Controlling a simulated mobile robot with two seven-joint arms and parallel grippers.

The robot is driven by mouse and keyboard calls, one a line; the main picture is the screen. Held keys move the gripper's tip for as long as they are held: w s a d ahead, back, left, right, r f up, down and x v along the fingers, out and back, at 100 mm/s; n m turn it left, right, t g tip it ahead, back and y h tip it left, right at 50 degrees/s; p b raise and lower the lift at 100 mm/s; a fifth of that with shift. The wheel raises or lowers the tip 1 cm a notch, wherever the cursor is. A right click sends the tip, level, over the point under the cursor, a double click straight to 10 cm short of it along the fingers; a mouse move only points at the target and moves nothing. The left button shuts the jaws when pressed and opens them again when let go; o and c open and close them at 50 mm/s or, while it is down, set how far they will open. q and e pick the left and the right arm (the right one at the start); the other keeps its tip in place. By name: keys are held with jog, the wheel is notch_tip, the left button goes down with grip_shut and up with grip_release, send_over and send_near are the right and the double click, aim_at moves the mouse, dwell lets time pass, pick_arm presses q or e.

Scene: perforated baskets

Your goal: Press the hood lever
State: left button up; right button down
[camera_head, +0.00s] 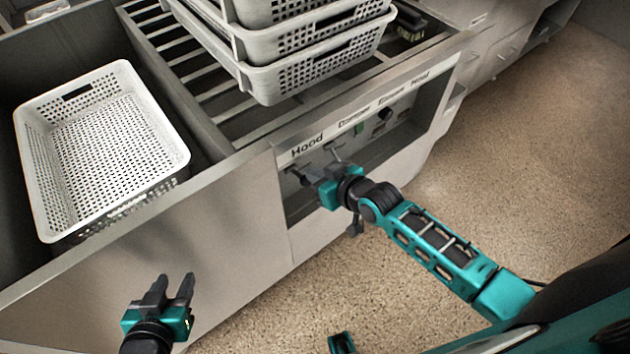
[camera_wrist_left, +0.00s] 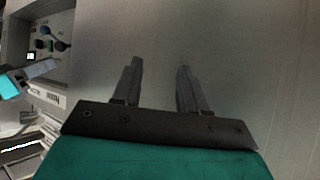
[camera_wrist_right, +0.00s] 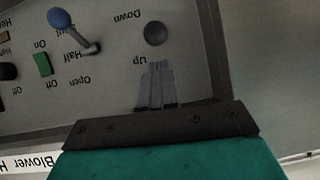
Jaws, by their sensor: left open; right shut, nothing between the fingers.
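The hood lever (camera_wrist_right: 154,33) shows in the right wrist view as a dark round knob between the upside-down words "Down" and "Up". My right gripper (camera_wrist_right: 157,66) is shut and empty, its fingertips close to this knob near the word "Up"; I cannot tell if they touch. In the head view my right gripper (camera_head: 304,173) is at the recessed control panel under the "Hood" label (camera_head: 307,145) and partly hides the lever. My left gripper (camera_head: 172,284) is open and empty in front of the plain cabinet wall; its fingers also show in the left wrist view (camera_wrist_left: 159,68).
A blue-knobbed lever (camera_wrist_right: 59,18) and a green switch (camera_wrist_right: 42,64) sit beside the hood lever on the panel. A white perforated basket (camera_head: 60,207) stands at the left, and stacked baskets (camera_head: 310,66) stand on the slatted rack. Open floor (camera_head: 540,130) lies to the right.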

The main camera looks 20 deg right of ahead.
pick_arm(q)
jog(key=shift+w+d+f, duration=0.1)
jog(key=shift+w+d, duration=0.05)
pick_arm(e)
jog(key=shift+w+a+f, duration=0.1)
jog(key=shift+w+f, duration=0.05)
jog(key=shift+f, duration=0.35)
jog(key=shift+w+a+f, duration=0.1)
jog(key=shift+f, duration=0.35)
pick_arm(q)
jog(key=shift+d, duration=0.1)
jog(key=shift+d+f+b, duration=0.25)
jog(key=shift+f+b, duration=0.25)
jog(key=shift+b, duration=0.65)
pick_arm(e)
jog(key=shift+s+d+f+t, duration=0.1)
jog(key=shift+s+f+t, duration=0.1)
jog(key=shift+f+t, duration=0.2)
